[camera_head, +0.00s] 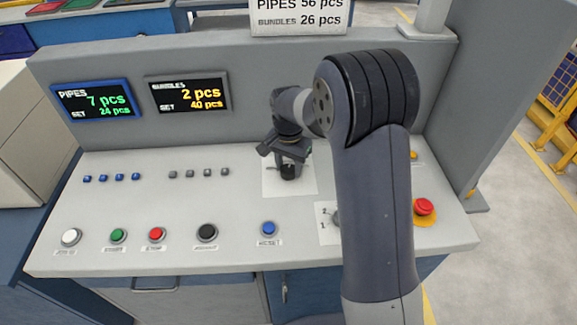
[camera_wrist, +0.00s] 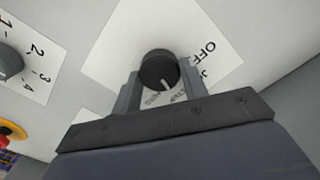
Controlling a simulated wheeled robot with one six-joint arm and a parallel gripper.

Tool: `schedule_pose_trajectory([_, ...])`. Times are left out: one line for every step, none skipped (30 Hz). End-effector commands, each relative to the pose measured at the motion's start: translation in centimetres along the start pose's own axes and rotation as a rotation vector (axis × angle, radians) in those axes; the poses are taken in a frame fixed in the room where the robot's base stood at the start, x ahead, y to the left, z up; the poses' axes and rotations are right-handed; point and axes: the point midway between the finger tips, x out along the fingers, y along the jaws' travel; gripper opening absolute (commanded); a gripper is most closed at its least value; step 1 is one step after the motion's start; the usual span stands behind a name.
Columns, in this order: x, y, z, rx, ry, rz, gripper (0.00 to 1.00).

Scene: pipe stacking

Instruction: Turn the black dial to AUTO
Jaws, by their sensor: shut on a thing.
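The black dial (camera_wrist: 158,70) stands on a white label plate (camera_wrist: 110,62) in the wrist view. My gripper (camera_wrist: 160,84) has one finger on each side of the dial and is shut on it. A white pointer line on the dial faces the lower edge of the wrist view. "OFF" is readable on the plate at the upper right of the dial; the other words are partly hidden by my fingers, and I cannot read AUTO. In the head view the dial (camera_head: 288,171) sits under my gripper (camera_head: 287,163) on the sloped panel.
A numbered selector knob (camera_wrist: 9,62) is at the left of the wrist view. A red emergency button (camera_head: 424,206) is to the right of my arm. A blue button (camera_head: 268,228) and several others line the panel's front. Two counter displays (camera_head: 93,101) (camera_head: 188,94) are behind.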

Motion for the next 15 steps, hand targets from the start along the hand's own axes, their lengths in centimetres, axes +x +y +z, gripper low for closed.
schedule_pose_trajectory([-0.03, -0.03, -0.05, 0.042, 0.002, -0.001, 0.18])
schedule_pose_trajectory([-0.03, -0.03, -0.05, 0.070, 0.002, -0.001, 0.18])
schedule_pose_trajectory([-0.04, -0.03, -0.05, 0.108, 0.002, -0.002, 0.18])
schedule_pose_trajectory([-0.04, -0.03, -0.05, 0.137, 0.002, -0.002, 0.18])
schedule_pose_trajectory([-0.05, -0.03, -0.06, 0.165, 0.002, -0.002, 0.18])
schedule_pose_trajectory([-0.05, -0.03, -0.06, 0.203, 0.002, -0.002, 0.18])
schedule_pose_trajectory([-0.05, -0.03, -0.06, 0.232, 0.002, -0.002, 0.18])
schedule_pose_trajectory([-0.06, -0.03, -0.06, 0.260, 0.002, -0.002, 0.18])
schedule_pose_trajectory([-0.06, -0.03, -0.06, 0.297, 0.002, -0.002, 0.18])
schedule_pose_trajectory([-0.06, -0.03, -0.06, 0.325, 0.002, -0.002, 0.18])
schedule_pose_trajectory([-0.07, -0.03, -0.06, 0.353, 0.003, -0.002, 0.18])
schedule_pose_trajectory([-0.07, -0.03, -0.06, 0.388, 0.003, -0.003, 0.18])
schedule_pose_trajectory([-0.07, -0.03, -0.07, 0.415, 0.003, -0.003, 0.18])
schedule_pose_trajectory([-0.07, -0.03, -0.07, 0.441, 0.003, -0.003, 0.18])
schedule_pose_trajectory([-0.08, -0.03, -0.07, 0.474, 0.003, -0.003, 0.18])
